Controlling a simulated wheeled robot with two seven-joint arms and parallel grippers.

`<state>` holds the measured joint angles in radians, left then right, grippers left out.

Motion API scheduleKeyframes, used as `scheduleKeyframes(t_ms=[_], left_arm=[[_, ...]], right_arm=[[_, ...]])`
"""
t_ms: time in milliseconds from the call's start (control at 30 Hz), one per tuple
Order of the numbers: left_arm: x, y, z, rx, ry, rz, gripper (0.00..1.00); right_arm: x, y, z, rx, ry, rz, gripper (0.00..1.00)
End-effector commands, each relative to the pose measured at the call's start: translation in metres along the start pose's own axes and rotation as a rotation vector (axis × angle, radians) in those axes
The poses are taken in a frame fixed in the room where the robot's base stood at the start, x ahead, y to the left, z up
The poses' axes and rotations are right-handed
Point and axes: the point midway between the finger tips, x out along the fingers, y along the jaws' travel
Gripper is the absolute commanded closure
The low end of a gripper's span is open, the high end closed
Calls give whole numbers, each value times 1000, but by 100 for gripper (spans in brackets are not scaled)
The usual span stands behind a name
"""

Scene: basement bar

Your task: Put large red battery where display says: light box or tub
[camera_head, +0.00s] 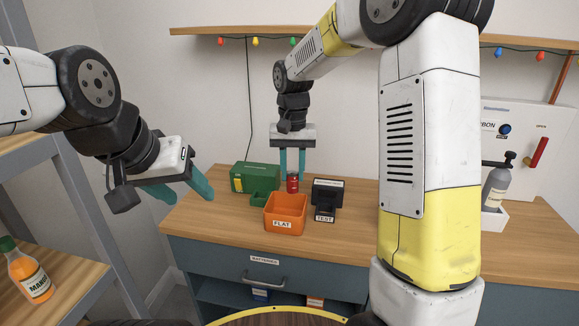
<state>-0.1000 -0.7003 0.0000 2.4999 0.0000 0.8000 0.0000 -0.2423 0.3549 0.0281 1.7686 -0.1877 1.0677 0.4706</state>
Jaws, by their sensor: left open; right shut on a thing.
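The large red battery (292,183) is upright between the teal fingers of my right gripper (292,168), just behind the orange tub. My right gripper points down and is shut on it. The orange tub (284,222), labelled FLAT, stands open on the counter. A green box (256,175) with a yellow patch and a lower green front part stands left of the battery; it may be the light box. A black tester (326,199) labelled TEST stands right of the tub; its display is too small to read. My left gripper (182,193) is open and empty, left of the counter.
A grey bottle (495,185) stands in a white holder at right. A juice bottle (29,273) is on the left shelf. A drawer (264,277) is below. My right arm hides part of the counter.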

Motion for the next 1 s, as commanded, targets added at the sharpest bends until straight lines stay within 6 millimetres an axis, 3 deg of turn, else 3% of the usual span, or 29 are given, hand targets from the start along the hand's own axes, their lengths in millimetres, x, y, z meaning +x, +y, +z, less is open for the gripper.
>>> scheduleKeyframes(t_ms=[400,767,800,900,1000], left_arm=[[0,0,0,0,0,0,45],[0,0,0,0,0,0,45],[0,0,0,0,0,0,45],[0,0,0,0,0,0,45],[0,0,0,0,0,0,45]], right_arm=[[44,0,0,0,-2,0,100],[49,0,0,0,0,0,100],[49,0,0,0,0,0,67],[49,0,0,0,0,0,47],[49,0,0,0,0,0,45]])
